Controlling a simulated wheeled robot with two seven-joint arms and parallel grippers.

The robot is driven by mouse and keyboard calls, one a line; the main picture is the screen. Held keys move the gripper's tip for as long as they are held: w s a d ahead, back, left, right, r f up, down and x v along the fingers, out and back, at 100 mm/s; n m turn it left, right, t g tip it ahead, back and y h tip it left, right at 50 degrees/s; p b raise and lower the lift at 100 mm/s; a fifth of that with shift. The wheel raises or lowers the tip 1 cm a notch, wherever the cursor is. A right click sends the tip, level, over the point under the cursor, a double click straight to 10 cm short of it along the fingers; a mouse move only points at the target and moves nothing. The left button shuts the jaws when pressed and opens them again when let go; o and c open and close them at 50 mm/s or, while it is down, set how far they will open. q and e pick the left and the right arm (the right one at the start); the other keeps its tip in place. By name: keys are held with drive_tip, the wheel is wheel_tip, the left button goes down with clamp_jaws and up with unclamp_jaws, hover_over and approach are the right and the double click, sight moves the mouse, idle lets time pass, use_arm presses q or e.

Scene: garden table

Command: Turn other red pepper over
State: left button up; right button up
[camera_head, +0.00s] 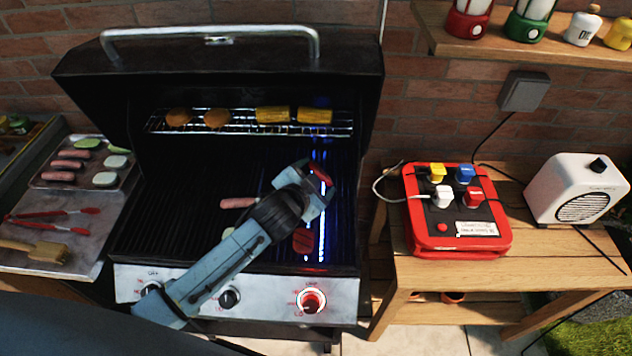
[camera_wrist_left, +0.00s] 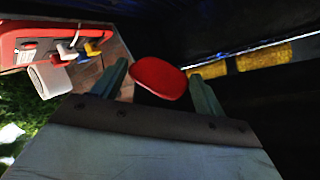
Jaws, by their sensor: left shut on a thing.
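My left gripper (camera_head: 318,182) reaches over the right part of the grill from the front left. It is shut on a red pepper (camera_head: 321,173), which shows at its tip. In the left wrist view the same red pepper (camera_wrist_left: 160,78) sits between the two fingers (camera_wrist_left: 160,88), its broad red face showing. Whether it touches the grate is hard to tell. Another red pepper (camera_head: 303,241) lies on the grate (camera_head: 180,210) near the front, below my gripper in the picture. My right gripper is in neither view.
A sausage (camera_head: 238,202) and a pale green piece (camera_head: 228,232) lie left of my gripper. A warming rack (camera_head: 235,128) holds patties and corn behind. Left is a food tray (camera_head: 122,178); right, a wooden table (camera_head: 400,270) with a red power box (camera_head: 425,225).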

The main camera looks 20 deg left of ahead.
use_arm(q)
wheel_tip(320, 180, down, 6)
drive_tip(key=n+h+b, duration=0.3)
drive_tip(key=n+b, duration=0.1)
drive_tip(key=b, duration=0.3)
drive_tip(key=shift+r, duration=0.15)
drive_tip(key=shift+f+b, duration=0.6)
drive_tip(key=shift+f, duration=0.2)
drive_tip(key=shift+f, duration=0.2)
drive_tip(key=shift+f, duration=0.25)
drive_tip(key=o, duration=1.1)
drive_tip(key=shift+c, duration=0.2)
drive_tip(key=shift+a+r, duration=0.1)
drive_tip(key=p+v, duration=0.1)
drive_tip(key=v, duration=1.2)
drive_tip(key=shift+r, duration=0.2)
